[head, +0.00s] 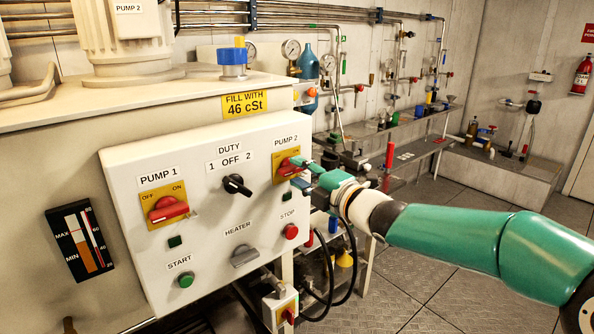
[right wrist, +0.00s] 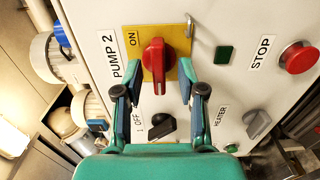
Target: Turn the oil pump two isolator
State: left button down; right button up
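The pump 2 isolator is a red rotary handle (head: 288,167) on a yellow plate, under the PUMP 2 label at the panel's upper right. It also shows in the right wrist view (right wrist: 154,65), where its grip runs up and down the picture and an ON mark shows on the plate. My right gripper (head: 303,172) is at the panel beside this handle. In the right wrist view its fingers (right wrist: 160,92) are apart, one on each side of the handle's lower end, with gaps visible. They partly hide the plate in the head view. My left gripper is not in view.
On the white panel (head: 130,210) are the PUMP 1 isolator (head: 167,209), the black duty knob (head: 237,185), the grey heater knob (head: 245,256), the red stop button (head: 290,231) and the green start button (head: 186,281). Black hoses hang below. Floor is open to the right.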

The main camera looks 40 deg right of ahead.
jog(key=shift+w, duration=0.7)
grip_shut()
jog(key=shift+f, duration=0.1)
jog(key=shift+a+f+m+p, duration=0.1)
jog(key=shift+m+p, duration=0.85)
jog(key=shift+m, duration=3.55)
jog(key=shift+f+m+p, duration=0.1)
jog(key=shift+m+p, duration=0.85)
jog(key=shift+m, duration=3.55)
